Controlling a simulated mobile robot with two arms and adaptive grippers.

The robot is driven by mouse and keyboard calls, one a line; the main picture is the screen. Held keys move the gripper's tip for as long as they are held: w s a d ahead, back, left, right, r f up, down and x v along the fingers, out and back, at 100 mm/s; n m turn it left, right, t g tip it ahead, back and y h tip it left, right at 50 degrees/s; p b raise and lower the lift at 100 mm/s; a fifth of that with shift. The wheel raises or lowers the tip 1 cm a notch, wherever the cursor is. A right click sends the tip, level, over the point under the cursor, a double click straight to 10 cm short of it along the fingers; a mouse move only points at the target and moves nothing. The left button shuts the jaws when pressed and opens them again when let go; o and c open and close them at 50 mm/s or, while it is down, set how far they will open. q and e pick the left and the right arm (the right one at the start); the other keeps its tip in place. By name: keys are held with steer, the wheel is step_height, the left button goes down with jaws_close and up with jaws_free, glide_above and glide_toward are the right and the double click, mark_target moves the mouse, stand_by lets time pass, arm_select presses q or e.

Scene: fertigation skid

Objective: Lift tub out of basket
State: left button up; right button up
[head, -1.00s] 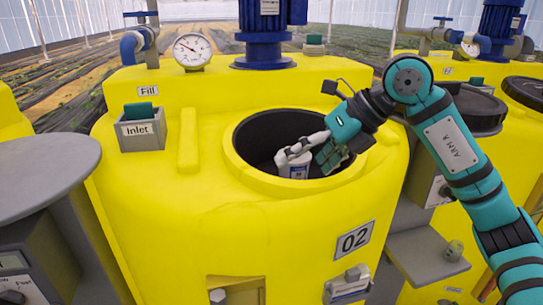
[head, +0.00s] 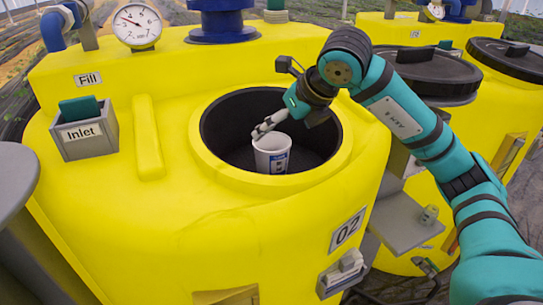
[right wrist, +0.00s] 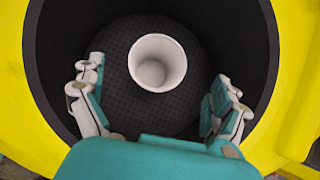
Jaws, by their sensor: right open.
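A white tub (head: 271,154) with a blue label stands upright inside the round dark opening of yellow tank 02. In the right wrist view the tub (right wrist: 157,63) looks empty and rests on a dark textured surface of the basket (right wrist: 190,108). My right gripper (head: 268,128) reaches into the opening at the tub's far side in the head view. In the right wrist view its fingers (right wrist: 158,95) are spread wide, with the tub beyond and between them, not touched as far as I can tell. My left gripper is not in view.
The yellow rim (head: 205,158) surrounds the opening closely. A grey inlet box (head: 85,135) and a pressure gauge (head: 137,26) stand at left. A blue motor base (head: 222,22) is behind. A grey shelf (head: 405,218) juts out at right, near dark lids (head: 430,72).

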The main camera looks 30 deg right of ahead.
mark_target(272, 142)
steer(key=x, duration=0.2)
steer(key=p+x, duration=0.1)
steer(key=x, duration=0.1)
steer(key=p+x, duration=0.1)
steer(key=x, duration=0.1)
steer(key=shift+s+f, duration=0.15)
steer(key=shift+f, duration=0.35)
steer(key=shift+w+f+p, duration=0.35)
steer(key=shift+f, duration=0.15)
steer(key=c, duration=1)
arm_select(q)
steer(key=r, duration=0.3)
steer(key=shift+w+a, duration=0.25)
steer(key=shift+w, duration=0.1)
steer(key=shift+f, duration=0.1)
arm_select(e)
steer(key=shift+r, duration=0.2)
